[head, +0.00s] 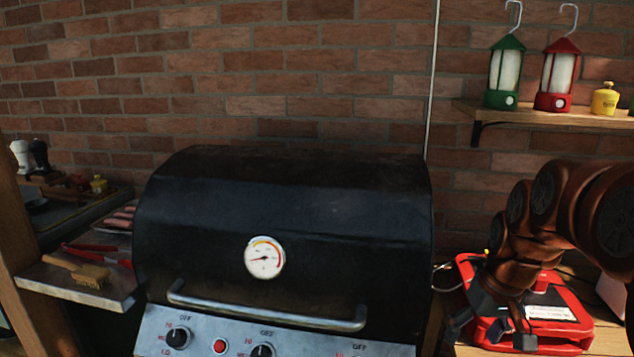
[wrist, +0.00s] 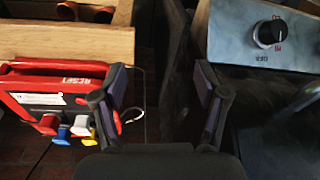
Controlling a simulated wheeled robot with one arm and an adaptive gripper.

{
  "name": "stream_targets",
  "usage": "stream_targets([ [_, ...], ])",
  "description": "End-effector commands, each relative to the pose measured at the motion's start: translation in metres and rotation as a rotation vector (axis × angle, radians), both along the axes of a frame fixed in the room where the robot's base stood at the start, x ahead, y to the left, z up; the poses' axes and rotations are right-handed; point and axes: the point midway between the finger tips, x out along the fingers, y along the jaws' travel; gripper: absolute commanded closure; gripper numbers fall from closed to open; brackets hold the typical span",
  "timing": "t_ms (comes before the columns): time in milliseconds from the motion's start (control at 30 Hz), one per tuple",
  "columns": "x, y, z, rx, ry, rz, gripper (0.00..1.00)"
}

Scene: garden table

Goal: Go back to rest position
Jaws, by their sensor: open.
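My arm reaches in from the right in the head view. My gripper (head: 490,335) points down beside the right side of the black grill (head: 330,215), near a red device (head: 570,310). In the wrist view my gripper (wrist: 160,72) has its two fingers spread wide apart with nothing between them. The red device (wrist: 35,85), marked RESET and with coloured plugs, lies left of the fingers there. The grill's knob panel (wrist: 235,25) is to the right. The arm hides part of the red device in the head view.
The grill lid is shut, with a handle (head: 265,312) across its front. A wall shelf (head: 570,116) holds a green lantern (head: 504,72), a red lantern (head: 557,74) and a yellow canister (head: 604,99). A brush (head: 85,272) lies on the left side shelf.

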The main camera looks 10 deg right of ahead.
Motion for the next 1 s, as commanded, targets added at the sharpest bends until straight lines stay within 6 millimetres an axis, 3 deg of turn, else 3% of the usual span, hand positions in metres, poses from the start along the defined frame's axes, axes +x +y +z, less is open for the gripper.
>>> stream_targets([
  [33,-0.014,0.025,-0.005,0.003,0.032,0.029,0.27],
  [100,-0.036,0.055,-0.014,0.007,0.080,0.053,0.27],
  [200,-0.071,0.089,-0.027,0.005,0.147,0.082,0.27],
  [333,-0.115,0.119,-0.042,-0.006,0.223,0.105,0.27],
  [500,-0.159,0.139,-0.056,-0.023,0.290,0.119,0.27],
  [800,-0.216,0.151,-0.073,-0.056,0.374,0.127,0.27],
  [1000,-0.215,0.151,-0.046,-0.056,0.366,0.123,0.27],
])
